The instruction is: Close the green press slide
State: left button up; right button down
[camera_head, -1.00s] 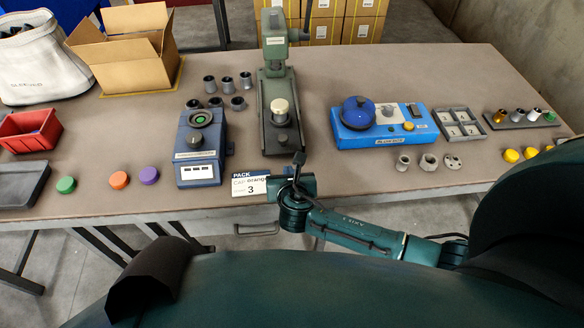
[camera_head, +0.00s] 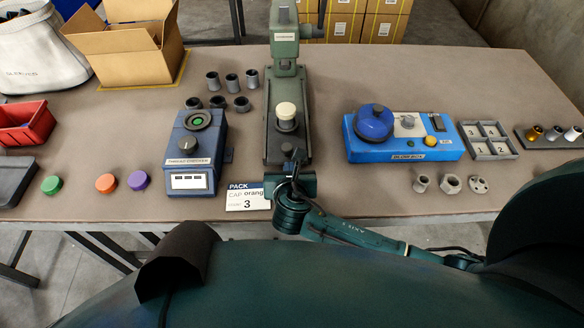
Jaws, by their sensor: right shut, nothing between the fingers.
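The green press (camera_head: 285,50) stands at the middle of the table, with its upright column at the back and a long flat bed toward me. On the bed sits the slide with a cream round knob (camera_head: 286,112) on a dark base, well forward of the column. My right gripper (camera_head: 294,156) is shut and empty at the front end of the press bed. It overlaps the bed's near edge, and I cannot tell whether it touches. My left gripper is not in view.
A blue thread checker (camera_head: 193,160) stands left of the press, with several grey rings behind it. A pack card (camera_head: 247,198) lies at the front edge. The blue blow-out box (camera_head: 440,148) stands right, with bare table between it and the press.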

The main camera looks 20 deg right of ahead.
aim_at(288, 127)
dwell(0.3)
jog(key=shift+w+d+r, duration=0.1)
jog(key=shift+w, duration=0.3)
jog(key=w+d, duration=0.1)
jog(key=w, duration=0.3)
jog(key=w+d, duration=0.1)
jog(key=w, duration=0.3)
jog(key=w+d, duration=0.1)
jog(key=w, duration=0.4)
jog(key=shift+d, duration=0.4)
jog(key=shift+w+d, duration=0.15)
jog(key=shift+w, duration=0.4)
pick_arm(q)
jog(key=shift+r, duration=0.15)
pick_arm(e)
jog(key=shift+w, duration=0.1)
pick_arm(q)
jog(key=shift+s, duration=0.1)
pick_arm(e)
jog(key=shift+d+r, duration=0.1)
jog(key=shift+r, duration=0.05)
